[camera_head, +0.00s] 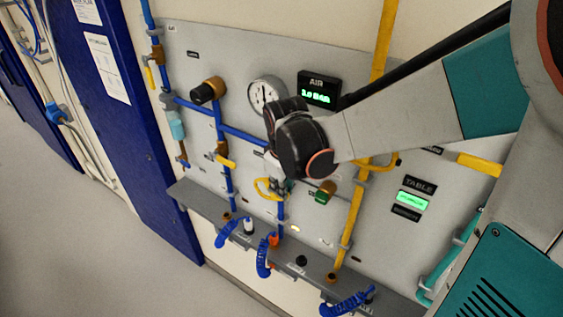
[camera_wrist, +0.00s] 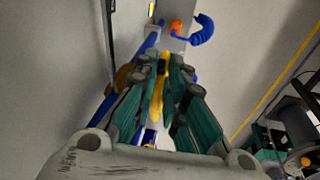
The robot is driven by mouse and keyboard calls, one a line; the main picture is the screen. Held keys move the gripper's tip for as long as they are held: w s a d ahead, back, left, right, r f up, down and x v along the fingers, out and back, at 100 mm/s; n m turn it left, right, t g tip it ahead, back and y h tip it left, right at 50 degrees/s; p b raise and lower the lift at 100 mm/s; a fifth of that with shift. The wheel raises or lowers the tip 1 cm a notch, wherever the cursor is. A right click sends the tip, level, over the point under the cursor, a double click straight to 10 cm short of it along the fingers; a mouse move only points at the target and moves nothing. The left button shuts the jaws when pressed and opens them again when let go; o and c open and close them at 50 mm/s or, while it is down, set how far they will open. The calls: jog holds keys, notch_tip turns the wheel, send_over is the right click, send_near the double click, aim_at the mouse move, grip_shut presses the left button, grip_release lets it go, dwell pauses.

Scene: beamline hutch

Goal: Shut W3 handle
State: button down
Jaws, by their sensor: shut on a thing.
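My gripper (camera_head: 277,186) is at the blue vertical pipe (camera_head: 281,213) in the middle of the panel, below the round gauge. In the wrist view its teal fingers (camera_wrist: 161,68) are closed in on a yellow handle (camera_wrist: 157,101), which lies between them, roughly lengthwise along the fingers. Yellow also shows beside the gripper in the head view (camera_head: 263,190). No W3 label is readable. The valve body is mostly hidden by the gripper and wrist, so the handle's angle to the pipe is unclear.
A second yellow lever (camera_head: 226,161) is on the left blue pipe. A green-and-brown valve (camera_head: 325,192) and a yellow pipe (camera_head: 350,225) stand to the right. Below is a grey ledge (camera_head: 205,202) with blue coiled hoses (camera_head: 263,258). The floor at left is clear.

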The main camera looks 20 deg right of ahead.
jog(key=shift+s+d+f+t+y+b, duration=0.3)
jog(key=shift+s+f+t+y+b, duration=0.15)
jog(key=shift+t, duration=0.25)
jog(key=shift+t+y, duration=0.35)
jog(key=shift+t, duration=0.05)
jog(key=shift+w, duration=0.1)
jog(key=c, duration=1.7)
grip_release()
jog(key=shift+d, duration=0.1)
jog(key=v, duration=0.7)
jog(key=shift+r, duration=0.2)
jog(key=shift+o, duration=0.3)
